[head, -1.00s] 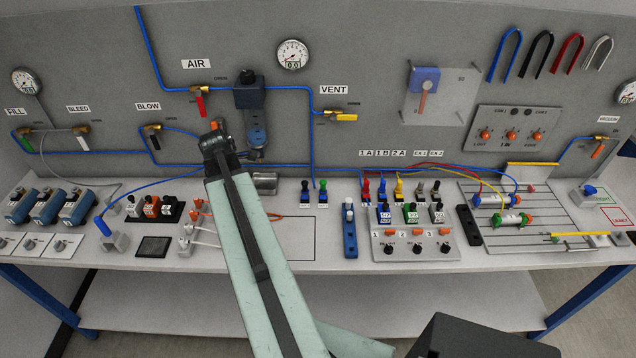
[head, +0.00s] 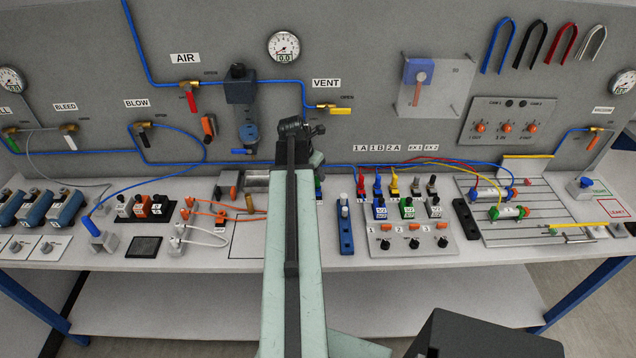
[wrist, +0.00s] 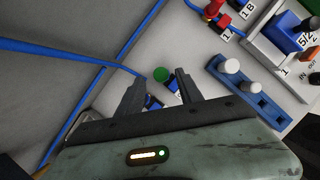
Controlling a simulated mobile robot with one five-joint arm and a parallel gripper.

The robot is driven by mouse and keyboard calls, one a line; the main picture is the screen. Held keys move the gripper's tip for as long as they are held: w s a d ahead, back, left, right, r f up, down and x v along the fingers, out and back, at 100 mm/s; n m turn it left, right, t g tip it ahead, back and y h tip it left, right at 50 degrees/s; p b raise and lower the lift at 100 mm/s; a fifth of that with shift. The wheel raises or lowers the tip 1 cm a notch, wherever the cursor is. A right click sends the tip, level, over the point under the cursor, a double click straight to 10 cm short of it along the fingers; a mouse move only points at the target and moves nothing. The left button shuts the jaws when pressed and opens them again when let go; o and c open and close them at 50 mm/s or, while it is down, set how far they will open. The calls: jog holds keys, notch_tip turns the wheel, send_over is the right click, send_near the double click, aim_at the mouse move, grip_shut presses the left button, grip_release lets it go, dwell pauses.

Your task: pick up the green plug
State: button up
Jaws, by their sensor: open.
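The green plug shows in the wrist view as a round green cap (wrist: 161,74) between the tips of my open gripper (wrist: 159,75). The fingers are on either side of it in the picture; I cannot tell how far above it they are. Blue parts (wrist: 153,102) show just below the cap, partly hidden by the gripper. In the head view only a sliver of the green plug (head: 318,186) shows at the right edge of my arm, which hides the bench around it. Nothing is seen held.
A blue block with white-topped pegs (head: 345,226) stands just right of my arm and in the wrist view (wrist: 248,88). Further right is a valve panel (head: 435,238) with coloured plugs. Blue tubing (wrist: 100,55) runs along the back wall, close to the gripper.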

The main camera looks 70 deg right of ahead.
aim_at(316, 178)
jog(key=b+x, duration=0.3)
jog(key=x, duration=0.1)
jog(key=shift+w+f, duration=0.1)
jog(key=shift+f, duration=0.3)
jog(key=shift+r, duration=0.15)
grip_shut()
